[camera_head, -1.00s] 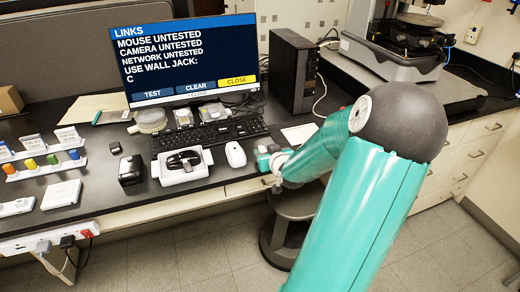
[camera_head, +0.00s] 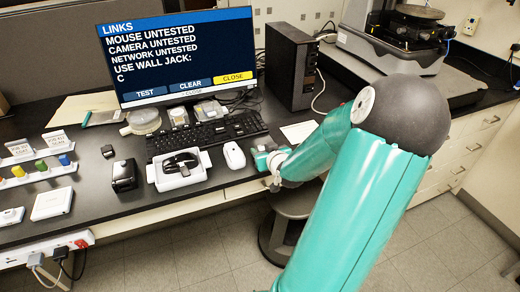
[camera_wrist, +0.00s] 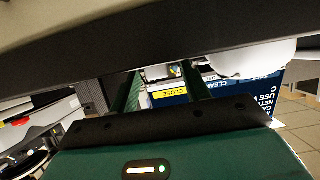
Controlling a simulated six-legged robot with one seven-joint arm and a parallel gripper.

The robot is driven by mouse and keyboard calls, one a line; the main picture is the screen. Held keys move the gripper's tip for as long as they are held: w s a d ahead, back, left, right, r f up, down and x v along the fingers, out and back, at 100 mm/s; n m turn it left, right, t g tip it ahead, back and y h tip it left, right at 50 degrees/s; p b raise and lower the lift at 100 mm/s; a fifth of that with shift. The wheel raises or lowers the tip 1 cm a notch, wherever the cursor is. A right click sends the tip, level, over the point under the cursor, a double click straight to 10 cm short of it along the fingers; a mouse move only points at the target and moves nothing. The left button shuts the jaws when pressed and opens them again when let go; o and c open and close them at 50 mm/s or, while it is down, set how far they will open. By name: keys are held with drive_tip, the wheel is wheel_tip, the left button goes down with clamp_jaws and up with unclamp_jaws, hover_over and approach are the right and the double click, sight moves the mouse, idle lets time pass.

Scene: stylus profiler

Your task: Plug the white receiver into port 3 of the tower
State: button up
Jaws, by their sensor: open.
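The black tower (camera_head: 292,65) stands upright on the bench right of the monitor. I cannot read its port numbers. My gripper (camera_head: 266,160) is low at the bench's front edge, right of the white mouse (camera_head: 234,156) and well in front of the tower. In the wrist view my gripper (camera_wrist: 165,82) shows two dark green fingers apart. A small pale thing (camera_wrist: 158,73) shows between them; I cannot tell what it is or whether it is touched. I cannot make out the white receiver for certain in either view.
A stool (camera_head: 280,230) stands below my gripper. A white sheet (camera_head: 299,132) lies before the tower.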

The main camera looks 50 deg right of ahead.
drive_tip(key=shift+w, duration=0.1)
drive_tip(key=shift+s, duration=0.2)
drive_tip(key=shift+c, duration=1.1)
drive_tip(key=shift+w, duration=0.1)
drive_tip(key=c, duration=0.7)
clamp_jaws()
drive_tip(key=shift+r, duration=0.2)
